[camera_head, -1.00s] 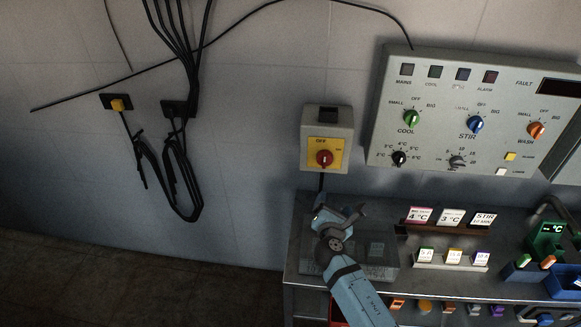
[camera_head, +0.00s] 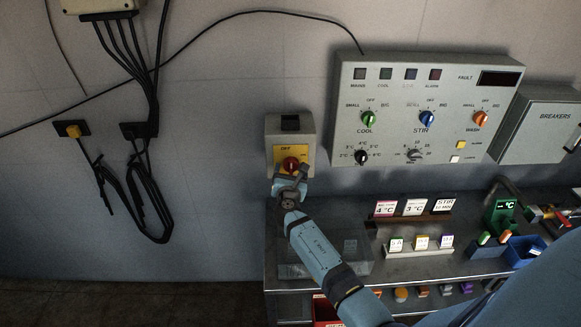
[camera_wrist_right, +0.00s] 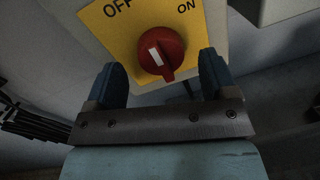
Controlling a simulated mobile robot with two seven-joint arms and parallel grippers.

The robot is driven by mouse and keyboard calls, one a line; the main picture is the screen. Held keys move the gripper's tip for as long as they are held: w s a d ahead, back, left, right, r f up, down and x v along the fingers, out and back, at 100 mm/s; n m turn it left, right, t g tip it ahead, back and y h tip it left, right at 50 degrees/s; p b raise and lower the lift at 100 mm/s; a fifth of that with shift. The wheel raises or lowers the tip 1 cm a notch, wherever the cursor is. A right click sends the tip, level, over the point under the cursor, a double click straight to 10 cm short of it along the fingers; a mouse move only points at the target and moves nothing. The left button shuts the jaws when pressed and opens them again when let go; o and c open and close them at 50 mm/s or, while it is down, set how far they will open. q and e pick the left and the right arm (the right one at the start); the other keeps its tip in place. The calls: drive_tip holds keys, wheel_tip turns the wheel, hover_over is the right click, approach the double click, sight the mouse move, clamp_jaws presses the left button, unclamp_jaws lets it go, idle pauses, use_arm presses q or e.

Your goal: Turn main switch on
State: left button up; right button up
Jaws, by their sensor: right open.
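The main switch is a red rotary knob (camera_head: 290,165) on a yellow plate (camera_head: 279,152), on a grey wall box (camera_head: 289,131). In the right wrist view the knob (camera_wrist_right: 161,52) shows large, with a white mark on it and OFF and ON printed on the plate (camera_wrist_right: 128,32). The white mark slants up and to the left, nearer OFF. My right gripper (camera_head: 290,178) is at the lower edge of the knob. In the wrist view its two blue fingers (camera_wrist_right: 163,78) are open, one on each side of the knob; I cannot tell whether they touch it. My left gripper is not in view.
A control panel (camera_head: 424,73) with coloured knobs hangs right of the switch box, and a breakers box (camera_head: 541,123) beyond it. A metal bench (camera_head: 330,215) below holds label cards (camera_head: 415,207) and a blue bin (camera_head: 524,251). Black cables (camera_head: 150,190) hang at left.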

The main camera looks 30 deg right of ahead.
drive_tip(key=shift+x, duration=1.15)
drive_tip(key=c, duration=0.9)
